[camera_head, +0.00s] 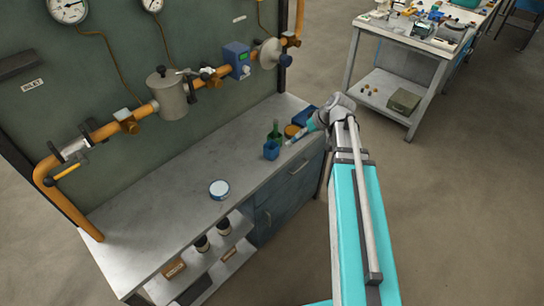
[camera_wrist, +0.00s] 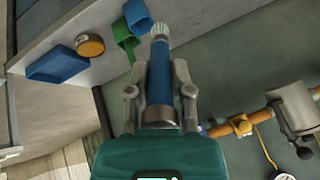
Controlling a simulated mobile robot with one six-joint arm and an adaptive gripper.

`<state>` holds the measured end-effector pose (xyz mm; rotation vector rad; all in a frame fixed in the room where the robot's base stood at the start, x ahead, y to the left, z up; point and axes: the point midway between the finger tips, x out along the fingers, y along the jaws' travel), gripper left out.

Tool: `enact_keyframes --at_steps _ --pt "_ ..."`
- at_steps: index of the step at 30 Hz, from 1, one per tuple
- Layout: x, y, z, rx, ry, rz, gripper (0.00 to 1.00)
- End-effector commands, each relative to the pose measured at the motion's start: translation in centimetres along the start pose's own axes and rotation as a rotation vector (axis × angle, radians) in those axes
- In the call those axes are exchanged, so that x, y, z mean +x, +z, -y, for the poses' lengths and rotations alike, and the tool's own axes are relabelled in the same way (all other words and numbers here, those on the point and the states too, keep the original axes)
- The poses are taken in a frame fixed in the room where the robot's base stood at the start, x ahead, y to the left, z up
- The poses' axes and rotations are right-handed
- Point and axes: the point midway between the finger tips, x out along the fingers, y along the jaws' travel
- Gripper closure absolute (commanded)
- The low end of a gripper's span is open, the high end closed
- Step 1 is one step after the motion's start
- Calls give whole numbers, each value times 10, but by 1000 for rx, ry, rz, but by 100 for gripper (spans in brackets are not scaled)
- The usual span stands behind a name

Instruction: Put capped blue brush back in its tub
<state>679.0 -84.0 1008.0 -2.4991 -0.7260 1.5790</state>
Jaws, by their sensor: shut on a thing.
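The blue brush (camera_wrist: 160,75) is held lengthwise between my gripper's fingers (camera_wrist: 158,92), with its ribbed white cap (camera_wrist: 160,32) pointing away from the palm. In the head view my gripper (camera_head: 314,125) is over the far right end of the bench, and the white cap (camera_head: 296,137) shows beside the tubs. A blue tub (camera_head: 271,150) stands on the bench just left of the cap; it also shows in the wrist view (camera_wrist: 138,16). A green tub (camera_head: 275,131) stands right behind it and also shows in the wrist view (camera_wrist: 123,36). The brush is outside both tubs.
An orange-brown tin (camera_head: 292,131) and a blue tray (camera_head: 304,116) sit close to the tubs. A white-lidded round tin (camera_head: 219,189) lies mid-bench. The pipe panel (camera_head: 120,80) rises behind the bench (camera_head: 150,232). The bench's left half is clear.

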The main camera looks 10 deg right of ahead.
Motion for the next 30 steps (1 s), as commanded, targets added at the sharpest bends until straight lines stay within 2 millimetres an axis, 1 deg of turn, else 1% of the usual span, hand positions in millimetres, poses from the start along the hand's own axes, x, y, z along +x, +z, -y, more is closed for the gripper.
enact_keyframes --at_steps 2,11,16,20,30 --pt "0 3 0 3 2 -1 100" --pt "0 2 0 2 1 -1 100" --pt "6 -3 -2 1 1 -1 100" --pt "19 -12 -6 0 0 -1 100" --pt "68 -52 -18 -1 0 0 100"
